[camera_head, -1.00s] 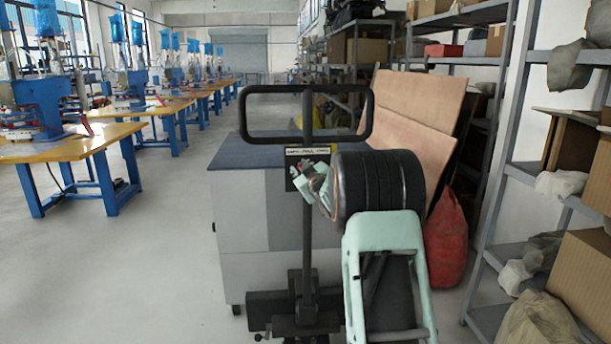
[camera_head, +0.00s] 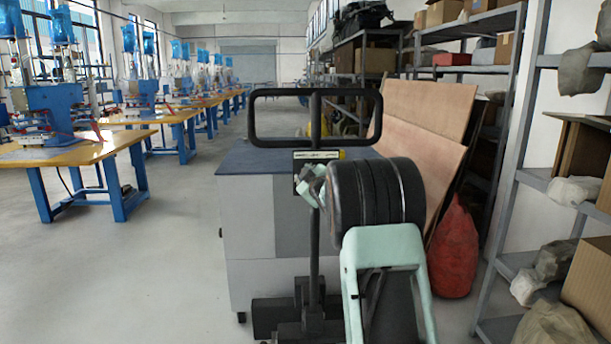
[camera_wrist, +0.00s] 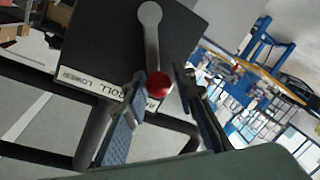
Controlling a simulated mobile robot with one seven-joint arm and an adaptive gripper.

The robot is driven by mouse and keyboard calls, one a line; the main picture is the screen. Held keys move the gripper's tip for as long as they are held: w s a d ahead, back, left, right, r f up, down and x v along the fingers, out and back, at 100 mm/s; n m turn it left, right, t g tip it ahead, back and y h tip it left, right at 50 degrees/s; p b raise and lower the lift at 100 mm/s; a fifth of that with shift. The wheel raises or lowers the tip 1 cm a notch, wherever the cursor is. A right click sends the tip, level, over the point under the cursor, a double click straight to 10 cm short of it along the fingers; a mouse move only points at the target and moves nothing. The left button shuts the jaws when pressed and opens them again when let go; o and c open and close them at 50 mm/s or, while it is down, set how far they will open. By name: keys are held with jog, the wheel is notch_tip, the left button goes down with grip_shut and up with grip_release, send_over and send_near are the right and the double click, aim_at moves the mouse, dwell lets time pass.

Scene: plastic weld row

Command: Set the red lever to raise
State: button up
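The red lever knob (camera_wrist: 159,85) is a ball on a grey arm (camera_wrist: 151,40) that pivots on a dark panel (camera_wrist: 115,40), in the wrist view. A white label strip (camera_wrist: 85,83) on the panel reads LOWER, ROLL and a partly hidden word starting RA. The knob is at the RA end of the strip. My gripper (camera_wrist: 162,88) is open, its two fingers apart with the knob between their tips. Contact with the knob cannot be told. In the head view, my gripper (camera_head: 312,186) is in front of the panel and hides the lever.
The panel is on a black upright post with a loop handle (camera_head: 316,142). A grey cabinet (camera_head: 250,230) stands behind it. A red sack (camera_head: 455,250), leaning boards (camera_head: 420,140) and shelving (camera_head: 510,190) are at right. Open floor (camera_head: 150,270) is at left, before the worktables (camera_head: 85,150).

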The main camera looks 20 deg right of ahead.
jog(key=shift+o, duration=1.2)
jog(key=s+a+r, duration=0.1)
jog(key=s, duration=1.1)
jog(key=shift+a, duration=0.2)
jog(key=shift+w+r, duration=0.1)
